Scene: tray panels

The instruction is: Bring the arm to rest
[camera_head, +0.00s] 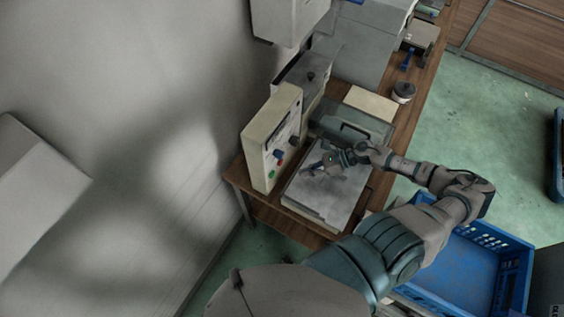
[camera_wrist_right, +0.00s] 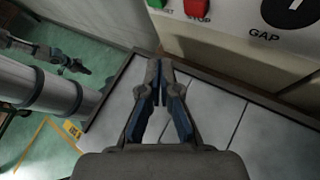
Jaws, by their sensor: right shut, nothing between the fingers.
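My right arm reaches from the bottom of the head view over a blue crate to a wooden bench. My right gripper (camera_head: 328,160) is over the flat grey plate (camera_head: 318,196) of a machine on the bench. In the right wrist view the right gripper (camera_wrist_right: 158,80) has its fingertips together, with nothing between them. The tips point toward the front of a cream control box (camera_wrist_right: 225,45) with a green button, a red STOP button and a black GAP knob. That control box (camera_head: 262,145) stands left of the gripper in the head view.
The blue crate (camera_head: 480,270) stands on the green floor right of the bench, below my right forearm. A grey wall (camera_head: 120,90) is on the left. More machines and a small dark-topped jar (camera_head: 403,92) are farther back. Open floor (camera_head: 470,120) lies right of the bench.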

